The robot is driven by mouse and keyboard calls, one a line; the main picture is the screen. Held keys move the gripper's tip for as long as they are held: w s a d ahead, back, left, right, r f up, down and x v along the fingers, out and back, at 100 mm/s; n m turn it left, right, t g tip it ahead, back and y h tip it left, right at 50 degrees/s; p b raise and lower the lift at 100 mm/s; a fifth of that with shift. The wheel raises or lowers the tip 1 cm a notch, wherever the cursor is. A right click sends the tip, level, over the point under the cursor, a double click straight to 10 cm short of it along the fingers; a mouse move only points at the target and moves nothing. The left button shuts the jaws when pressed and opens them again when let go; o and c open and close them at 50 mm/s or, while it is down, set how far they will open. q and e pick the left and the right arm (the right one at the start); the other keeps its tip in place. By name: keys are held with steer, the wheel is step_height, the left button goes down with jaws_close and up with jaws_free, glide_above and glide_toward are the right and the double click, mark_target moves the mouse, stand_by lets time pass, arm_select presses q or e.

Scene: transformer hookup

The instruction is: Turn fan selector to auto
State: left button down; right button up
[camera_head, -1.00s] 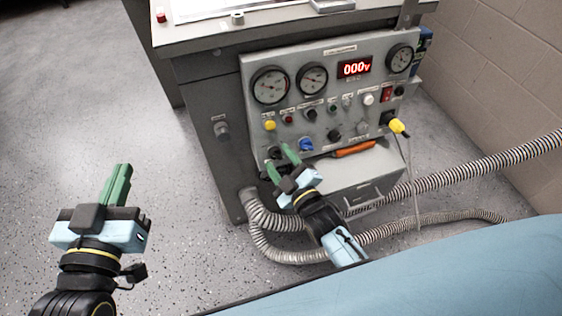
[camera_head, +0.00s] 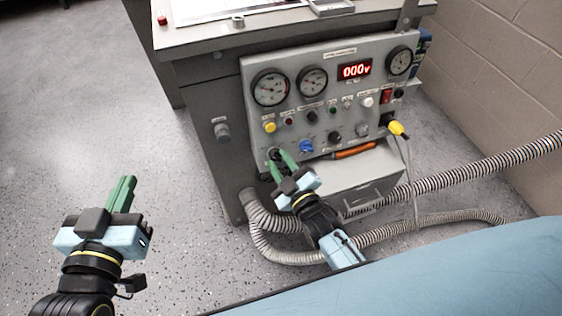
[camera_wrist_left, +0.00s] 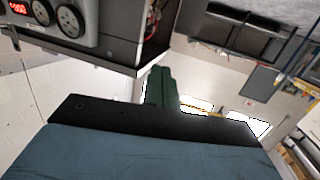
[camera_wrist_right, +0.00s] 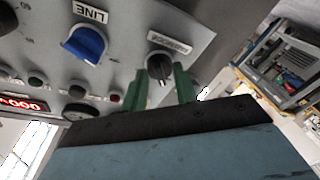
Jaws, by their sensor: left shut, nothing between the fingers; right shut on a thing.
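The grey control panel (camera_head: 325,110) stands upright on the front of the bench. A dark rotary knob (camera_wrist_right: 159,66), under a label too blurred to read, is at the panel's lower left corner; I take it for the fan selector. My right gripper (camera_head: 281,157) is at this knob. In the right wrist view its green fingers (camera_wrist_right: 161,84) lie on either side of the knob, shut on it. The knob's pointer position is hard to tell. My left gripper (camera_head: 128,180) is shut and empty, over the floor left of the bench.
The blue LINE knob (camera_head: 306,146) is just right of the gripped knob, with a yellow button (camera_head: 269,127) above. An orange-handled tool (camera_head: 355,151) lies on the ledge below. Ribbed hoses (camera_head: 470,165) run across the floor. Free floor lies left.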

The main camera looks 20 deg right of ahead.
steer(key=m+h, duration=0.1)
steer(key=m, duration=0.2)
steer(key=m+p, duration=0.1)
steer(key=m, duration=0.2)
steer(key=shift+a+m+t+h+p, duration=0.15)
steer(key=shift+m+t+h+p, duration=0.15)
steer(key=shift+t+h, duration=0.1)
arm_select(q)
steer(key=s+a+f+g+y, duration=0.1)
steer(key=s+a+f+g, duration=0.1)
steer(key=s+f+g, duration=0.2)
steer(key=shift+a+f+g+y, duration=0.4)
steer(key=shift+f+g, duration=0.6)
steer(key=shift+f, duration=0.9)
arm_select(e)
steer(key=shift+f+m+h, duration=0.1)
steer(key=shift+m+h, duration=0.3)
steer(key=shift+m, duration=0.8)
arm_select(q)
steer(key=shift+s, duration=0.1)
arm_select(e)
steer(key=o, duration=1)
arm_select(q)
steer(key=shift+p, duration=0.3)
arm_select(e)
steer(key=shift+s, duration=0.1)
